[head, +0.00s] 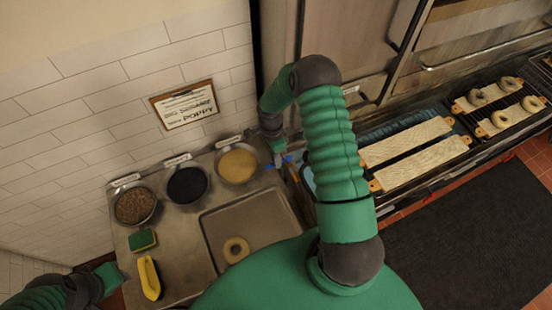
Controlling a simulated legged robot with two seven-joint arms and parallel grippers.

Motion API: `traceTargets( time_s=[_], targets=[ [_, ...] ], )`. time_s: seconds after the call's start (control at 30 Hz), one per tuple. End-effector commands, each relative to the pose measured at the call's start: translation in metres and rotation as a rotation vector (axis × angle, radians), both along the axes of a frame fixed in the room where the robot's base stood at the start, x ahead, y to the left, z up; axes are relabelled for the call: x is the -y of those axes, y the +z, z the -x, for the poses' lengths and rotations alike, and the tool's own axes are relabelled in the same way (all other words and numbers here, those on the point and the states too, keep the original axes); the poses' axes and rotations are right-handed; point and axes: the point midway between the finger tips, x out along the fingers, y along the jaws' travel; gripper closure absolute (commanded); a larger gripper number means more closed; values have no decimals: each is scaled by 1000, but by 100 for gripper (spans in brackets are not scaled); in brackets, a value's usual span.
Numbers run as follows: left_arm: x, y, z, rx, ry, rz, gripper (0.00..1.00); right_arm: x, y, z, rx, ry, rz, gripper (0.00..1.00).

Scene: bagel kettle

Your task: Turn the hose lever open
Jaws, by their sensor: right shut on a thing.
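My right gripper (278,160) is beyond the far right corner of the steel counter, under my bent right arm. It is shut on a small blue part, which looks like the hose lever (287,158). Blue shows on both sides of the fingers, and the fingers hide its middle. The lever's exact angle and the hose itself cannot be made out. Of my left arm, only green and dark links show at the lower left; its gripper is not in view.
Bowls of dark seeds (187,185), brown topping (135,206) and yellow topping (237,166) line the back. A sponge (142,239) and yellow-handled item (150,278) lie left. Bagel boards (415,141) are right.

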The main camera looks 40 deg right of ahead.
Motion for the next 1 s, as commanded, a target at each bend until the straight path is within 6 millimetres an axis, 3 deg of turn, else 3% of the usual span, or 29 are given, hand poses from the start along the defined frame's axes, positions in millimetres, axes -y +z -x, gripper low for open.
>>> traceTargets(
  time_s=[1.0],
  targets=[
    [0,-5,0,0,0,0,69,2,1,-8,14,18,6,100]
  ],
)
